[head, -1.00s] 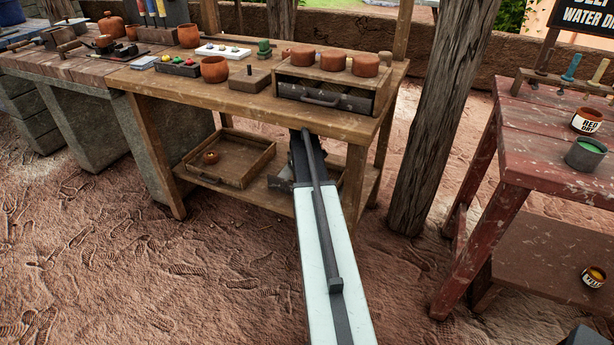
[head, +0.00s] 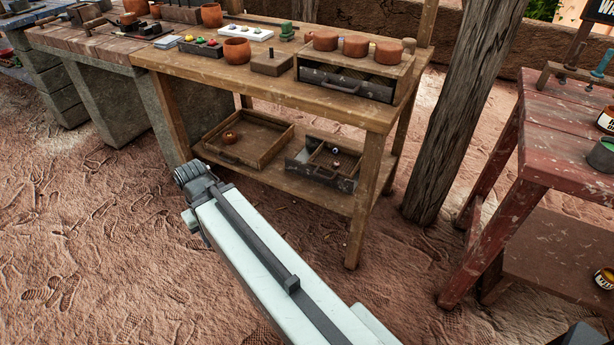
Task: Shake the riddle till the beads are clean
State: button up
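I cannot make out a riddle for certain in the head view. Small round things that may be beads lie in a divided drawer-like tray (head: 345,184) on the lower shelf of the wooden bench; they are too small to identify. The end of my arm, with my gripper (head: 192,176), is in front of the bench's left leg, left of the lower-shelf trays and apart from them. A ridged grey cylinder shows at that end. The fingers cannot be made out, so neither their opening nor any hold is clear.
A wooden tray (head: 218,153) with a small orange thing in it sits left on the lower shelf. A post (head: 465,110) and a red table (head: 545,165) stand at right. The dirt floor at left is clear.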

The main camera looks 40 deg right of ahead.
aim_at(349, 160)
jog(key=u, duration=1.35)
jog(key=k, duration=1.1)
jog(key=z, duration=0.65)
jog(key=i, duration=1.05)
